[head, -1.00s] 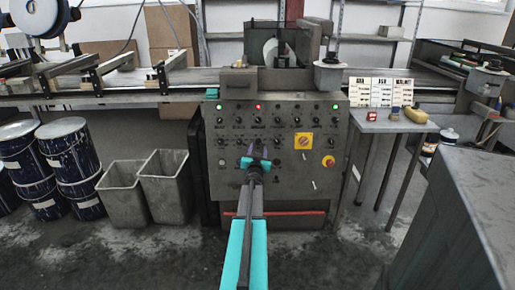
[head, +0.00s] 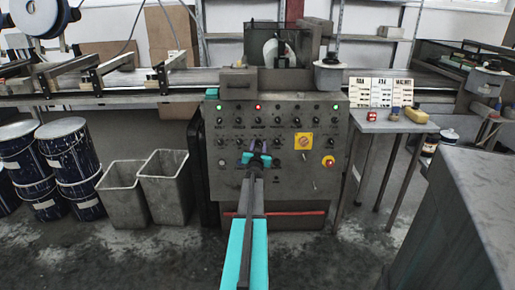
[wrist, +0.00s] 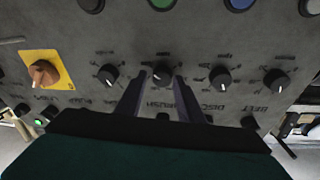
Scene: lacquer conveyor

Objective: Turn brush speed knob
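The brush speed knob (wrist: 162,73) is a small round black knob with a pale pointer mark, on the grey control panel (head: 225,180). Lettering that appears to read BRUSH is beside it in the wrist view, upside down. My gripper (wrist: 161,78) is open, with its two dark fingers on either side of this knob in that view. Small gaps show between the fingertips and the knob; I cannot tell how deep they reach. In the head view my gripper (head: 257,150) is in front of the panel's middle and hides part of its knob rows.
Similar black knobs flank it: one at left (wrist: 108,74), the disc knob (wrist: 220,78) and the belt knob (wrist: 276,81). An orange rotary switch on a yellow plate (wrist: 44,73) is farther left. A red emergency button (head: 328,161) is on the panel's right.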

